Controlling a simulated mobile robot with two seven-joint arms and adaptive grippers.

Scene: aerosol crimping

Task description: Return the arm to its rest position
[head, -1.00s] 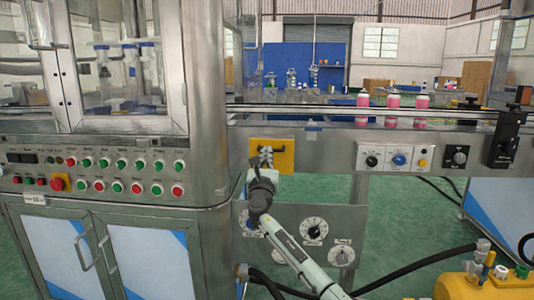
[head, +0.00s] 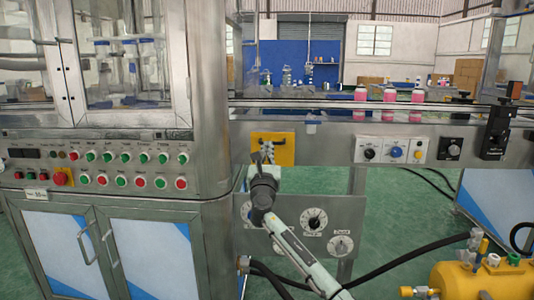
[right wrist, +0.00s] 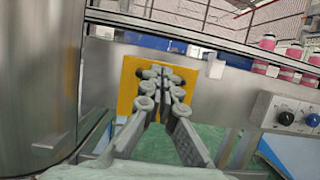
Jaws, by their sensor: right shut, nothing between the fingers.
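My right gripper (head: 262,158) is in front of the machine's front panel, near the lower left part of a yellow plate (head: 287,156). Its arm comes up from the bottom of the head view. In the right wrist view the gripper's fingers (right wrist: 162,84) reach toward the yellow plate (right wrist: 127,87) with their tips close together, shut and empty. The fingers hide the middle of the plate, so I cannot tell whether they touch it. My left gripper is not in view.
A steel cabinet with a button panel (head: 100,168) stands at the left. A conveyor with pink bottles (head: 389,99) runs above the right arm. Dials (head: 314,219) sit on a panel behind the arm. A yellow tank (head: 465,280) and black hose are at lower right.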

